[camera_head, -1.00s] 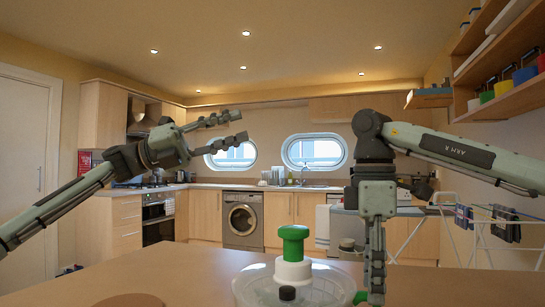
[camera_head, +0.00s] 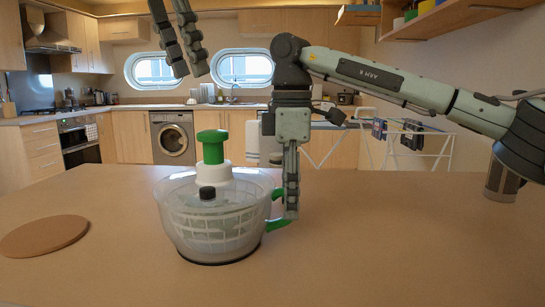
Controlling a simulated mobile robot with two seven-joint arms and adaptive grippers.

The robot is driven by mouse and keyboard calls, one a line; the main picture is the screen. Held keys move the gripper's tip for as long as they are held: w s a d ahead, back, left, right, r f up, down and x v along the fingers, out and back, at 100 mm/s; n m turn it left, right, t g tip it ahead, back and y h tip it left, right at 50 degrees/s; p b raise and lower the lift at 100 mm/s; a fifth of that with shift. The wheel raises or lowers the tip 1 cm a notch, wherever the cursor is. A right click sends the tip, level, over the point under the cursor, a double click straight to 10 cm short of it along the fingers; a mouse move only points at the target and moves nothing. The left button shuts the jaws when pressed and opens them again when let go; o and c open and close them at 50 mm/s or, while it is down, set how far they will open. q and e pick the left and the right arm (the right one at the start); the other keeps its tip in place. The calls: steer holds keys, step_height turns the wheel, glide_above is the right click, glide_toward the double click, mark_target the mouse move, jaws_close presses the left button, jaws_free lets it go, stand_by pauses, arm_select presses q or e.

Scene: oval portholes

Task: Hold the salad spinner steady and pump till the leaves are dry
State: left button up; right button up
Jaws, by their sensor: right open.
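The salad spinner (camera_head: 215,225) stands upright on the table, with a clear bowl, a pale slatted basket and a white lid. Its green pump knob (camera_head: 212,146) stands up on a white collar, and a small black button (camera_head: 207,192) sits in front. I cannot make out leaves inside. My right gripper (camera_head: 291,212) points down at the spinner's right side, beside the green handle (camera_head: 277,224). It is open, seen edge-on; I cannot tell whether it touches the handle. My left gripper (camera_head: 190,73) hangs at the top edge, above and apart from the knob, fingers down, open and empty.
A round cork mat (camera_head: 43,236) lies on the table (camera_head: 400,240) at the left. A drying rack (camera_head: 395,140), kitchen counters and oval portholes (camera_head: 152,71) are behind.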

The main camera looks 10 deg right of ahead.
steer(key=shift+f, duration=2)
steer(key=shift+c, duration=0.5)
jaws_close()
